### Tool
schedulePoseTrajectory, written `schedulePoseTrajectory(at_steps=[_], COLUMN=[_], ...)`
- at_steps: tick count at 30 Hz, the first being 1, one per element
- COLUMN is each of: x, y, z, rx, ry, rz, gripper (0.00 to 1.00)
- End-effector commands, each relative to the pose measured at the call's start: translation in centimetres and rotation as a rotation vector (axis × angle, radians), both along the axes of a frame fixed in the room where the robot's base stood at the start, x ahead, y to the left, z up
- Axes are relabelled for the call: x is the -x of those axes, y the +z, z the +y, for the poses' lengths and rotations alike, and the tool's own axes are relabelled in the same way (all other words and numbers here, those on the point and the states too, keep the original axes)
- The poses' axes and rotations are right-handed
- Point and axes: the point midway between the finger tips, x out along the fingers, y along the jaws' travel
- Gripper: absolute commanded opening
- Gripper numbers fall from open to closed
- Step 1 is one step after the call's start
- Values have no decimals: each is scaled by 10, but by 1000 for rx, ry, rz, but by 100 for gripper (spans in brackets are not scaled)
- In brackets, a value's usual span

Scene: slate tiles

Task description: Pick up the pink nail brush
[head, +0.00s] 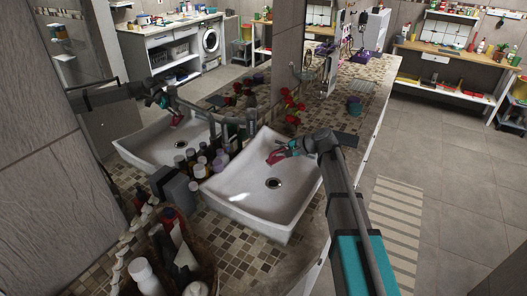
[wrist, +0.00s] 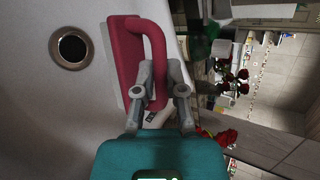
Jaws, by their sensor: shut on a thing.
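The pink nail brush (wrist: 126,50) has a flat body and a curved handle. In the wrist view my gripper (wrist: 154,80) is shut on its handle, with one finger on each side. In the head view the nail brush (head: 275,157) shows small over the white basin (head: 250,203), and my gripper (head: 288,150) reaches to it from the right. Whether the brush touches the basin is hard to tell. Its lower end is partly hidden by the fingers.
Several bottles (head: 201,170) stand left of the basin by the mirror. Red roses (head: 293,104) are behind it. A basket with bottles (head: 172,268) is at the front left. The mosaic counter (head: 372,68) is partly clear toward the back.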

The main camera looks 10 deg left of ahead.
Motion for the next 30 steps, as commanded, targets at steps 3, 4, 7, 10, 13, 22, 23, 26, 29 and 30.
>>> schedulePoseTrajectory(at_steps=[3,4,7,10,13,22,23,26,29,30], x=[-7,-8,-11,-13,-14,-14,-14,-14,-14,-14], y=[12,13,17,19,20,20,20,20,20,20], z=[-19,-22,-33,-39,-42,-44,-44,-44,-44,-44], rx=[0,0,0,0,1,0,0,0,0,0], ry=[-1,0,-1,0,1,1,1,1,1,1], rz=[0,0,0,0,1,0,0,-1,-1,-1], gripper=[0,0,0,0,0,0,0,0,0,0])
